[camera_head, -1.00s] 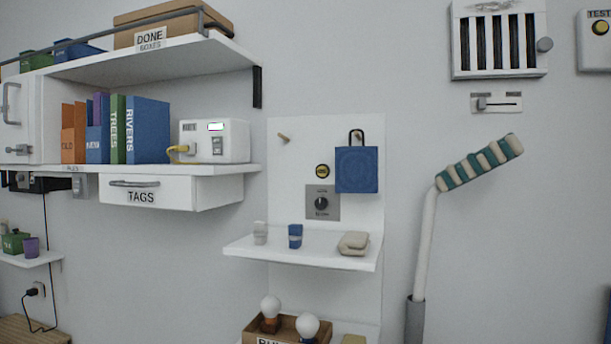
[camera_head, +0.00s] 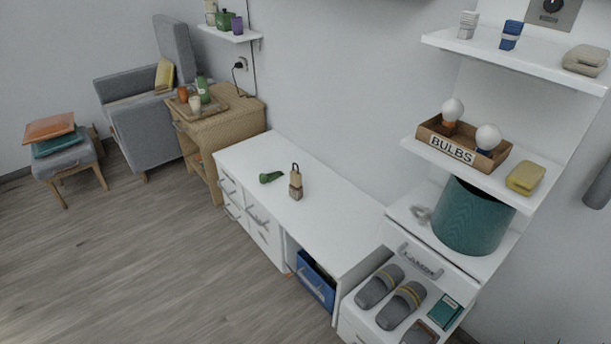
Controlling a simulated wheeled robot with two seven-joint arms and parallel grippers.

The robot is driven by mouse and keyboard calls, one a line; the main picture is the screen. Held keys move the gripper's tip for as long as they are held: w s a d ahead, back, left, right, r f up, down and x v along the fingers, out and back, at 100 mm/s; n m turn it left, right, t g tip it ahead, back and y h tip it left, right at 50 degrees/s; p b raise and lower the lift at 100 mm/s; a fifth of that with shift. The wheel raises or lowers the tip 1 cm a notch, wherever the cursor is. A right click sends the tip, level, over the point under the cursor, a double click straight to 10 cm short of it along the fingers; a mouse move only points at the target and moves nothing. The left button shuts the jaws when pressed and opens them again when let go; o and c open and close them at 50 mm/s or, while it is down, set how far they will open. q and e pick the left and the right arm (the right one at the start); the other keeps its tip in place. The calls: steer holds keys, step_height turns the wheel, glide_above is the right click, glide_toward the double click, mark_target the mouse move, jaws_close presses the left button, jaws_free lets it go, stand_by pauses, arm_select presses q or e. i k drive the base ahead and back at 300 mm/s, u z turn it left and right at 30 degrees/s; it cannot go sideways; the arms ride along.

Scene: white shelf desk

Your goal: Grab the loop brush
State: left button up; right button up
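A small upright brush (camera_head: 296,184) with a tan body and a dark loop at its top stands on the white low cabinet (camera_head: 318,212). It looks like the loop brush, though it is small in the picture. A dark green object (camera_head: 271,177) lies just left of it on the same top; its exact shape is hard to tell. Neither of my grippers shows in the head view.
The cabinet top right of the brush is bare. A white shelf unit at the right holds a bulbs box (camera_head: 490,156), a teal bin (camera_head: 474,214) and grey slippers (camera_head: 401,305). A wicker cabinet (camera_head: 228,122) and armchair (camera_head: 143,119) stand left. The wooden floor (camera_head: 150,265) is open.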

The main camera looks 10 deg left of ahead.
mark_target(295, 186)
steer(key=u, duration=0.55)
steer(key=k, duration=1.3)
steer(key=u, duration=1)
steer(key=i, duration=4.1)
steer(key=z, duration=1.55)
steer(key=i, duration=1.1)
steer(key=z, duration=1.25)
steer(key=i, duration=0.2)
steer(key=z, duration=0.15)
